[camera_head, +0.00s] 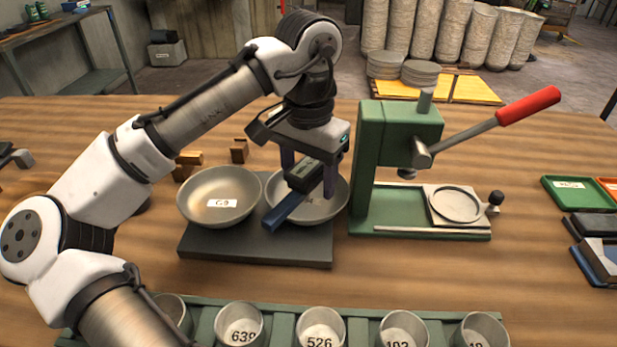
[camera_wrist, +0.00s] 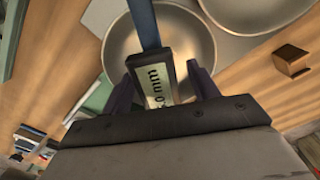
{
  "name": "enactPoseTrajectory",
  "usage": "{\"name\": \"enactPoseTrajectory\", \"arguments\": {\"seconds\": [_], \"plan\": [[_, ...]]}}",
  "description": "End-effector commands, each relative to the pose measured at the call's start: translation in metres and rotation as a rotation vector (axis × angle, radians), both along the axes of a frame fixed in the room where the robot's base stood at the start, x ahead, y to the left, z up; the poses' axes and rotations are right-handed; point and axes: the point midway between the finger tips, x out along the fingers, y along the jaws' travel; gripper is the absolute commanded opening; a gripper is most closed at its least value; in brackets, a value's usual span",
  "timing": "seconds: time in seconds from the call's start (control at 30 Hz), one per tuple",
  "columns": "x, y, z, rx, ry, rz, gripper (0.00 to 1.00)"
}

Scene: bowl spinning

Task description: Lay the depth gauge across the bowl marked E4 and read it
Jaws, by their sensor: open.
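The depth gauge has a blue beam (camera_head: 285,209) and a dark body with a display (camera_head: 303,174). It lies over the right-hand metal bowl (camera_head: 327,210), its beam passing over the front left rim. The gauge body also shows in the wrist view (camera_wrist: 157,78), with "mm" on its display; the full reading is not legible. The right bowl's label is mostly hidden behind the gauge. The left bowl (camera_head: 205,190) carries a label that looks like G9. My gripper (camera_head: 310,178) is open, with one finger on each side of the gauge body.
Both bowls stand on a dark mat (camera_head: 255,249). A green press (camera_head: 395,150) with a red-handled lever stands close to the right. A rack of numbered cups (camera_head: 280,312) runs along the front. Small wooden blocks (camera_head: 239,150) lie behind; trays (camera_head: 578,192) are far right.

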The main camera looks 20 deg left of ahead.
Motion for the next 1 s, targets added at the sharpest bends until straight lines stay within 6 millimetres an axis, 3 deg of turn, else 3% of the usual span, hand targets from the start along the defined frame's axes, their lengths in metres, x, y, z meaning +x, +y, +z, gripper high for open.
{"name": "enactPoseTrajectory", "arguments": {"seconds": [0.3, 0.5, 0.7, 1.0], "plan": [[0.0, 0.0, 0.073, 0.004, -0.003, 0.003, 0.6], [0.0, 0.0, 0.109, 0.003, -0.002, 0.003, 0.6], [0.0, 0.0, 0.125, 0.001, -0.001, 0.0, 0.6], [0.0, 0.0, 0.127, 0.0, -0.001, -0.001, 0.6]]}}
